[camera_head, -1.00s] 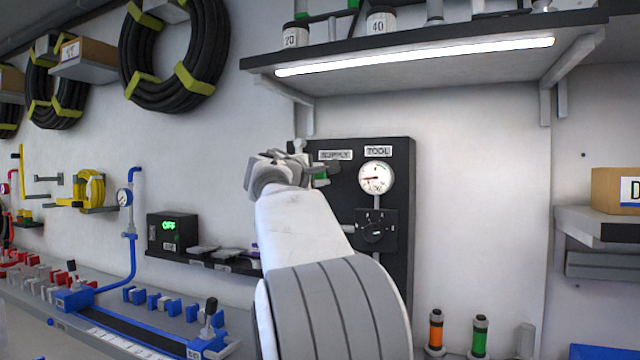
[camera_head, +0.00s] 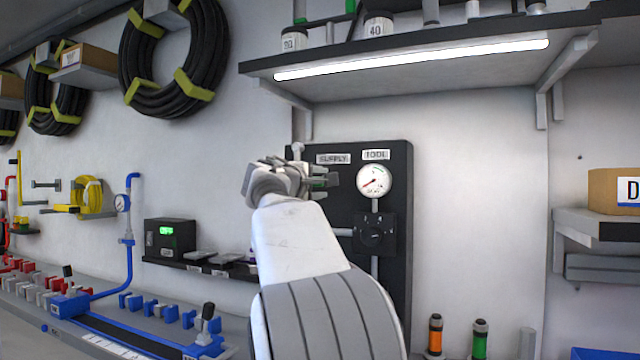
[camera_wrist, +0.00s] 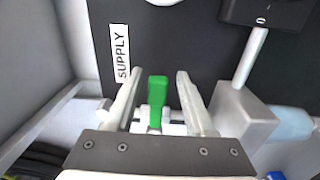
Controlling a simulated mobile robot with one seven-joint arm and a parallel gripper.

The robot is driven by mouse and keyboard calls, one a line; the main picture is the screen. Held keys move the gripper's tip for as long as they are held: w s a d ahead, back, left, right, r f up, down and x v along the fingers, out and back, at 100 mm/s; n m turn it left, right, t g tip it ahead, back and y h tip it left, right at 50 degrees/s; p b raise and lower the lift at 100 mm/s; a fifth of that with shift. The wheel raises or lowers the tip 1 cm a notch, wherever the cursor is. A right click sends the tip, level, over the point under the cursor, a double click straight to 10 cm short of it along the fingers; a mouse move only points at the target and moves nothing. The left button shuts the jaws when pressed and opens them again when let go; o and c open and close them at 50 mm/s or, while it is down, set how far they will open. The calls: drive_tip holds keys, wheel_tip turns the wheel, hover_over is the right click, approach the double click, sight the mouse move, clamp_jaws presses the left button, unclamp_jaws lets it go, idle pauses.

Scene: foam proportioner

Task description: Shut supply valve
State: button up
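The supply valve's green handle (camera_wrist: 157,100) stands between my gripper's two fingers in the wrist view, with a gap on each side. It points along the same direction as the text of the SUPPLY label (camera_wrist: 121,52). My gripper (camera_wrist: 157,95) is open around the handle. The valve body is mostly hidden by my gripper and arm. The round gauge (camera_head: 374,180) under the TOOL label has its red needle toward lower left.
A black regulator with a dial (camera_head: 376,232) sits below the gauge on the black panel (camera_head: 398,275). A lit shelf (camera_head: 420,75) juts out above. A small shelf with a green-lit box (camera_head: 170,238) is at left. Orange (camera_head: 435,335) and green (camera_head: 480,338) cylinders stand low right.

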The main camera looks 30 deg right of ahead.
drive_tip(key=shift+a, duration=0.1)
drive_tip(key=b+v, duration=0.1)
drive_tip(key=v, duration=1.6)
drive_tip(key=shift+s, duration=0.2)
